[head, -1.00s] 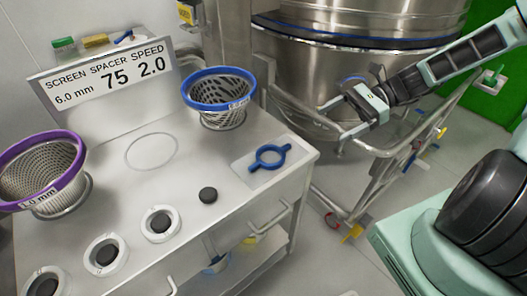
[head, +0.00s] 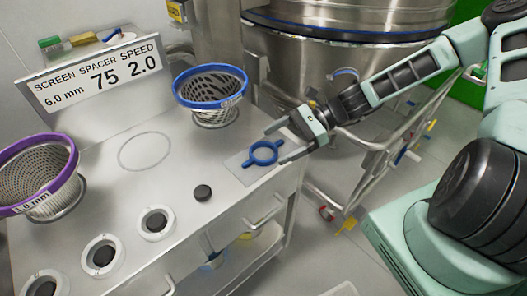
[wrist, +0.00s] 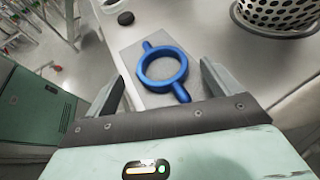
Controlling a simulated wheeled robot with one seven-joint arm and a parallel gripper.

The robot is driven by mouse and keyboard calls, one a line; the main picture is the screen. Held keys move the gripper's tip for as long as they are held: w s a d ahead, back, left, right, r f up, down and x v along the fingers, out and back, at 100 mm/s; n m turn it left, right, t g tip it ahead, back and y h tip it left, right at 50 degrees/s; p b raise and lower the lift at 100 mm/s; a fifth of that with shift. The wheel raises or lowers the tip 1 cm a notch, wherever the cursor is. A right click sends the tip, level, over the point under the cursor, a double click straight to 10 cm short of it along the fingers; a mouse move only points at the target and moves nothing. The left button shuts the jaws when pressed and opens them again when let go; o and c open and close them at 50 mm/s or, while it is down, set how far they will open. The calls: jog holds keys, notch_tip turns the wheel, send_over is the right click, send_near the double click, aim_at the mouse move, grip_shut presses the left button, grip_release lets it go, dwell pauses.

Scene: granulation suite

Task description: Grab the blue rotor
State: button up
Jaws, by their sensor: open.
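The blue rotor (head: 264,153) is a ring with two short arms. It lies flat on a light square pad (head: 238,170) near the right edge of the steel table. My gripper (head: 281,142) is open and empty, at the rotor's right side in the head view. In the wrist view the rotor (wrist: 163,70) lies ahead of the open jaws (wrist: 158,86), roughly between their tips. Whether the fingers are at the rotor's height is hard to tell.
A blue-rimmed screen basket (head: 210,92) stands behind the rotor, and a purple-rimmed one (head: 38,172) at the left. A black puck (head: 202,193) and several white rings with dark centres (head: 157,223) sit along the front. A sign (head: 95,75) stands at the back. A large steel vessel (head: 330,70) is beyond.

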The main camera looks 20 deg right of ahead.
aim_at(269, 155)
jog(key=shift+x, duration=1.75)
jog(key=c, duration=1.3)
jog(key=shift+o, duration=0.2)
jog(key=shift+r, duration=0.1)
